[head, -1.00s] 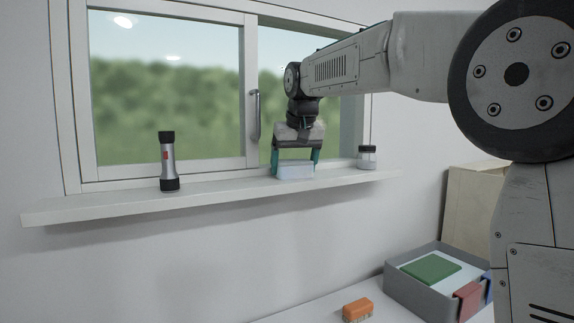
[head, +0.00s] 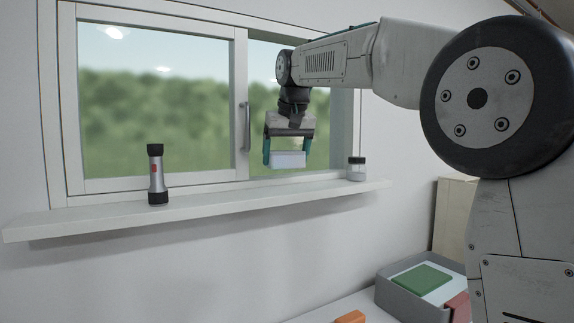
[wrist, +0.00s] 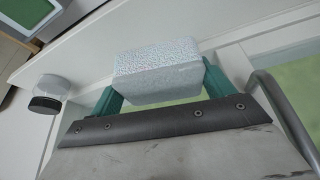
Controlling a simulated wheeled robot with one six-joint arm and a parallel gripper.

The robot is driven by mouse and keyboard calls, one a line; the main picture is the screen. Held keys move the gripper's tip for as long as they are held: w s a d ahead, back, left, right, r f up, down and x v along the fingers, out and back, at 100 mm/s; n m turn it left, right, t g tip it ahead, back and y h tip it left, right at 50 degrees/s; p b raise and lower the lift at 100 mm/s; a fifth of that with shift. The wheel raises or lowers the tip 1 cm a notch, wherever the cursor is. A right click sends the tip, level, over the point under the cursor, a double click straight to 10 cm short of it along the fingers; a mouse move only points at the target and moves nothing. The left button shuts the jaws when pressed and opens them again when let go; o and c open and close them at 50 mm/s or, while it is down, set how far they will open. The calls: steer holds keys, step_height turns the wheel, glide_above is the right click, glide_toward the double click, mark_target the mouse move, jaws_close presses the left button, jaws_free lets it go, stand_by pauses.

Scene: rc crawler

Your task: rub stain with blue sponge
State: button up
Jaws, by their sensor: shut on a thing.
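My gripper (head: 287,155) is shut on a pale blue, nearly white sponge (head: 289,160). The sponge is a rectangular block, held level between the two teal fingers in front of the right window pane. It is raised above the white window sill (head: 120,222). In the wrist view the speckled sponge (wrist: 157,72) sits between the fingers, with the sill beyond it. I cannot make out a stain in either view.
A black-and-silver flashlight (head: 156,175) stands on the sill at left. A small dark-lidded jar (head: 357,169) stands right of my gripper. A window handle (head: 245,127) is to the left. Below are a grey bin (head: 395,298) with a green item (head: 422,279) and an orange brush (head: 350,317).

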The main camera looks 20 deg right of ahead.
steer(key=shift+r, duration=0.2)
steer(key=shift+r, duration=1.5)
